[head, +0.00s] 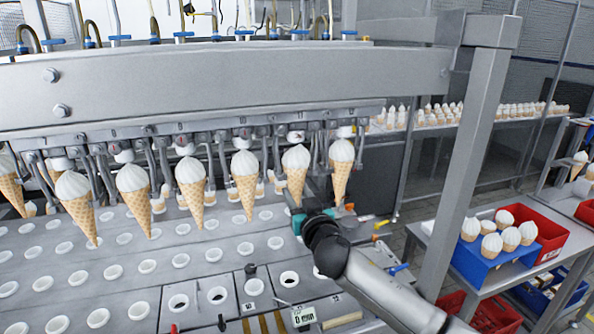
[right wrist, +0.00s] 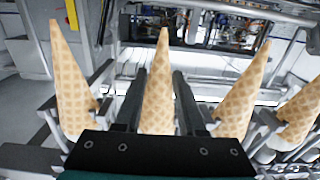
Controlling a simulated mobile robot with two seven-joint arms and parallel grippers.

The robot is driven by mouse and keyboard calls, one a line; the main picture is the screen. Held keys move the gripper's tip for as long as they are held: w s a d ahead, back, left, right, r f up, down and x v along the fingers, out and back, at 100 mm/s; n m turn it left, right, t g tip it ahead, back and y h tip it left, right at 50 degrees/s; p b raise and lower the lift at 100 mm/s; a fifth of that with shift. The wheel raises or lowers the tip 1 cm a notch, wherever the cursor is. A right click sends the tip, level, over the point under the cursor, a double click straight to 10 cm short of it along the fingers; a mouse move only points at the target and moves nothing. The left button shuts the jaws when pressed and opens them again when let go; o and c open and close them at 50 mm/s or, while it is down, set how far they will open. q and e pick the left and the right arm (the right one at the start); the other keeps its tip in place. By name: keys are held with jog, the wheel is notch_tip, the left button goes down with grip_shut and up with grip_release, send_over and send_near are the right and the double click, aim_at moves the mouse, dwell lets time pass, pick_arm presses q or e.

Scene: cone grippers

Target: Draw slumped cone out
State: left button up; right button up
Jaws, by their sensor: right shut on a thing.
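A row of waffle cones with white cream tops hangs from the machine's grippers under the beam. My right gripper (head: 298,200) reaches up from the lower right to the second cone from the right (head: 296,168) and is shut on it. In the right wrist view the fingers (right wrist: 159,82) lie along both sides of that cone (right wrist: 157,70), whose tip points up in the picture. Its cream top still sits up at the machine's gripper. I cannot clearly tell a slump on it. Neighbouring cones hang close on the left (head: 245,175) and the right (head: 341,170). My left gripper is not in view.
The grey beam (head: 230,90) runs above the cones. A deck (head: 215,285) with rows of white ring holes lies below. At right, a blue bin (head: 468,262) holds several cones beside a red bin (head: 549,238). A grey post (head: 465,170) stands between them and the machine.

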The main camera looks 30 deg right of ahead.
jog(key=shift+r, duration=0.5)
jog(key=shift+s+p, duration=0.15)
jog(key=shift+p, duration=0.15)
jog(key=p+v, duration=0.1)
jog(key=v, duration=0.7)
dwell(0.8)
jog(key=shift+s, duration=0.1)
